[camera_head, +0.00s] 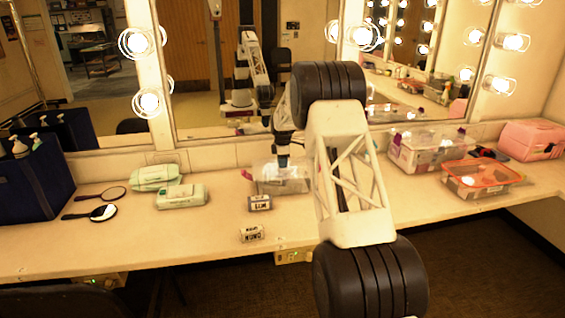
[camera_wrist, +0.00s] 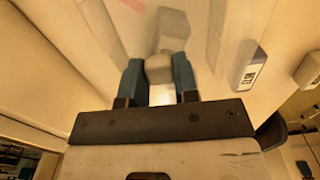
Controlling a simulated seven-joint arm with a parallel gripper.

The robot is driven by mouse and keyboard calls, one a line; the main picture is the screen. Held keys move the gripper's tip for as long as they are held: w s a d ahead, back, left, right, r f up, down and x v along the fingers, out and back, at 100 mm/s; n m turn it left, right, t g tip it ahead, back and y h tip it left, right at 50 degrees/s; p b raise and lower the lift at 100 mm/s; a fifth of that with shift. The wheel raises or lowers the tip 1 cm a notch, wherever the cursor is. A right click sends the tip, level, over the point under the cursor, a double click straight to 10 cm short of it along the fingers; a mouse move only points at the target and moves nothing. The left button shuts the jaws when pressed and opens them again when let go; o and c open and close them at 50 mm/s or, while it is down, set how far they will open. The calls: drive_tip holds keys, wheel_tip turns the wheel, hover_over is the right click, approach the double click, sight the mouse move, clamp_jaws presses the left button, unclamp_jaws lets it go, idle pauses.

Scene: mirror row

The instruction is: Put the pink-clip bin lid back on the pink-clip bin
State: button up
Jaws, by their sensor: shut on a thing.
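My gripper (camera_head: 282,160) points down over a clear bin (camera_head: 268,186) in the middle of the counter, partly hidden by my arm. A small pink part shows at the bin's left side, likely a clip. In the wrist view my gripper's teal fingers (camera_wrist: 160,82) are shut on a pale grey knob (camera_wrist: 160,66), which seems to be the handle of the clear bin lid. A pink strip (camera_wrist: 133,5) shows beyond the knob. The lid's outline is faint; I cannot tell whether it touches the bin or is apart from it.
Two small printed boxes (camera_head: 260,203) (camera_head: 251,233) lie in front of the bin. Pale green packs (camera_head: 180,196) and hand mirrors (camera_head: 103,212) lie to the left. A purple-clip bin (camera_head: 425,154), an orange-rimmed bin (camera_head: 482,180) and a pink case (camera_head: 530,141) stand right. The mirror wall is behind.

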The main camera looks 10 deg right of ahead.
drive_tip(key=o, duration=1)
drive_tip(key=shift+r, duration=3.9)
drive_tip(key=shift+r, duration=0.1)
drive_tip(key=shift+r, duration=2.9)
drive_tip(key=shift+r, duration=0.1)
